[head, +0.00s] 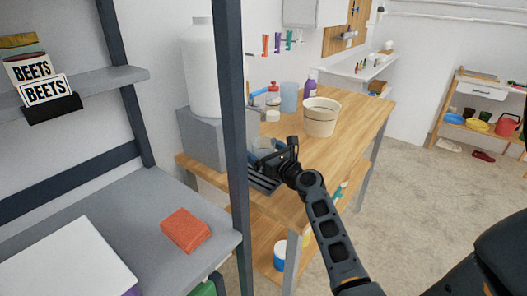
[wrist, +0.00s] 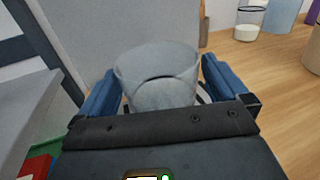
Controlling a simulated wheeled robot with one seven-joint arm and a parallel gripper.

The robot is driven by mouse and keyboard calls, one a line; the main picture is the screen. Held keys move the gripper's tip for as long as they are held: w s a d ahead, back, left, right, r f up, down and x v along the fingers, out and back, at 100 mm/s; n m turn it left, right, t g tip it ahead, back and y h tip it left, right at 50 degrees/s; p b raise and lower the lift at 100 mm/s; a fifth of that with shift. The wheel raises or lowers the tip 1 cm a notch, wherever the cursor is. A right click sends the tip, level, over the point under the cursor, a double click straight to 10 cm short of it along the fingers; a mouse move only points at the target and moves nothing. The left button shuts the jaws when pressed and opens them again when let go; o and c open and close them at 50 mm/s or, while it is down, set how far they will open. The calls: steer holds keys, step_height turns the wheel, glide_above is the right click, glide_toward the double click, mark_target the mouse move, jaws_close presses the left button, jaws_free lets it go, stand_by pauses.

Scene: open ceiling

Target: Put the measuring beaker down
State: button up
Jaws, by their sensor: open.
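The measuring beaker (wrist: 160,70) is a clear, translucent cup. In the wrist view it stands upright between the two blue fingers of my gripper (wrist: 160,92), which are spread to either side of it. In the head view the beaker (head: 263,145) shows partly behind my gripper (head: 266,160), above a dark slatted rack (head: 262,183) on the wooden table. My gripper is open around the beaker. The beaker's base is hidden, so its contact with the rack cannot be seen clearly.
A grey block (head: 203,140) bearing a white tank (head: 201,70) stands just left of the beaker. A cream bucket (head: 320,118), a blue cup (head: 289,97) and a purple bottle (head: 310,82) stand behind on the wooden table (head: 350,125). A dark shelf post (head: 233,110) rises in front.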

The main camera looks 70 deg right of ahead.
steer(key=b+v, duration=0.1)
steer(key=v, duration=1.1)
steer(key=shift+f, duration=0.1)
